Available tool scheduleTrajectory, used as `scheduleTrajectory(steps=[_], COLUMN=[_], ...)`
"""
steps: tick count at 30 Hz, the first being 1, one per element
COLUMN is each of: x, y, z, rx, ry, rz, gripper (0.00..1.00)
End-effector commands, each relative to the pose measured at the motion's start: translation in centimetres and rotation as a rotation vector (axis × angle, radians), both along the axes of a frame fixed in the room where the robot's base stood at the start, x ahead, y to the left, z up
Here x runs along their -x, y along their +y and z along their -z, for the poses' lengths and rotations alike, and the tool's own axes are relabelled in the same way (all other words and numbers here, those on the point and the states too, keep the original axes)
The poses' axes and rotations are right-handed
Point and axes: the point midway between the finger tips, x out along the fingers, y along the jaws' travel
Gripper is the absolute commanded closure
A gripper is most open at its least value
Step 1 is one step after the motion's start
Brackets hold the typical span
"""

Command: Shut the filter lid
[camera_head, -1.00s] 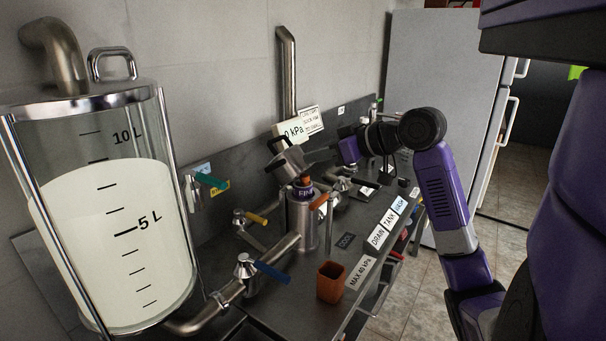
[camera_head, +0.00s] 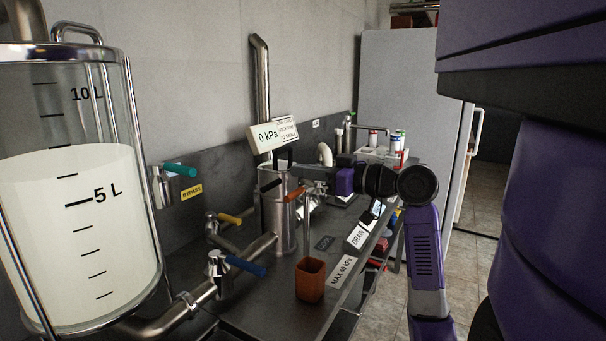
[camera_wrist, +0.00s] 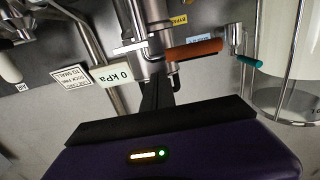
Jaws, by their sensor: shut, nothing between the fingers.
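The filter housing (camera_head: 278,218) is an upright steel cylinder on the bench in the head view. Its lid (camera_head: 274,172), with a black handle (camera_head: 285,154), lies low over the housing's top. I cannot tell whether it is fully seated. The cartridge inside is hidden. My gripper (camera_head: 310,176) is at the lid's right side, at about lid height, with its jaws shut and empty. In the wrist view my gripper (camera_wrist: 160,86) points at the housing (camera_wrist: 154,28), close to its rim; contact is unclear. An orange lever (camera_head: 294,194) is at the housing's front.
The gauge (camera_head: 271,137) reads 0 kPa behind the housing. A milk tank (camera_head: 75,215) stands at left. Valves with yellow (camera_head: 229,218), blue (camera_head: 245,267) and teal (camera_head: 181,170) handles are nearby. An orange cup (camera_head: 310,279) stands in front. A white rack (camera_head: 382,153) is behind my arm.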

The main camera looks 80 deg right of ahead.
Motion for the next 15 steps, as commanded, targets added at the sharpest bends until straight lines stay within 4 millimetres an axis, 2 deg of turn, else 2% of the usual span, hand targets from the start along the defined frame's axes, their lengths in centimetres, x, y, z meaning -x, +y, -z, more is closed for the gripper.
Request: scheduleTrajectory(steps=[10, 15], x=[0.1, 1.7], y=[0.0, 0.4], z=[0.0, -0.1], rx=[0.000, -0.002], ry=[0.001, -0.001], rz=[0.000, 0.003], gripper=[1.00, 1.00])
